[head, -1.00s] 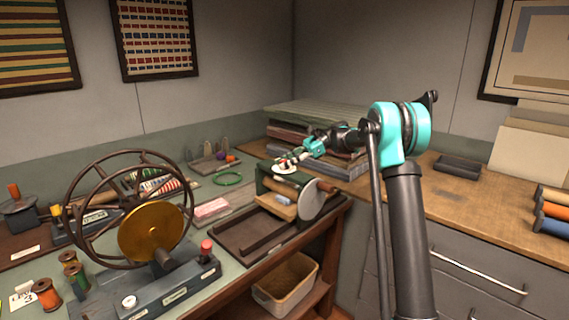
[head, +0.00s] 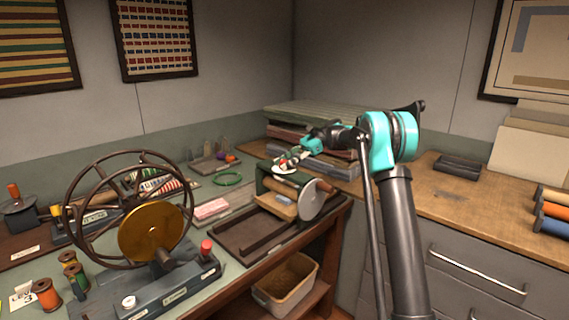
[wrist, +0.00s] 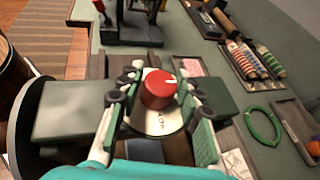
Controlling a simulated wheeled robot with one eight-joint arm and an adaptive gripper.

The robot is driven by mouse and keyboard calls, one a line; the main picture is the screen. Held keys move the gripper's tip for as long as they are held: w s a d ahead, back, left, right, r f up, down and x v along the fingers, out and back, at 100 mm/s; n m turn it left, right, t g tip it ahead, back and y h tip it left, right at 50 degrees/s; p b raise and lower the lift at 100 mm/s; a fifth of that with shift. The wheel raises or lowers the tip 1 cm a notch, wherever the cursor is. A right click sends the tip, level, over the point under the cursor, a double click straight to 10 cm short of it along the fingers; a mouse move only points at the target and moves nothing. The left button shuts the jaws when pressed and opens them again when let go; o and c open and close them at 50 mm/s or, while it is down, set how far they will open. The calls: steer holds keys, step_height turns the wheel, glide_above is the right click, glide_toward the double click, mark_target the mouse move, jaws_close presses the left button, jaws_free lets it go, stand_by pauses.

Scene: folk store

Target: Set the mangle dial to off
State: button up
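The mangle (head: 308,202) stands at the right end of the workbench, with its rollers and a round pale side disc. On its top is a white dial plate (head: 284,169). In the wrist view the dial is a red round knob (wrist: 157,92) with a white pointer mark toward its upper right. Lettering on the plate (wrist: 165,121) is partly covered and I cannot read it surely. My gripper (wrist: 155,86) is open, with its fingers on either side of the knob and small gaps visible. It also shows in the head view (head: 286,161), just over the dial.
A spoked wheel with a brass disc (head: 151,229) stands left on the bench. Stacked boards (head: 300,140) are close behind my gripper. A bin (head: 287,284) sits below.

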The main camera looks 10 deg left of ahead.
mark_target(284, 161)
steer(key=shift+o, duration=1.2)
steer(key=shift+r, duration=0.1)
step_height(284, 161, up, 10)
steer(key=shift+f, duration=0.1)
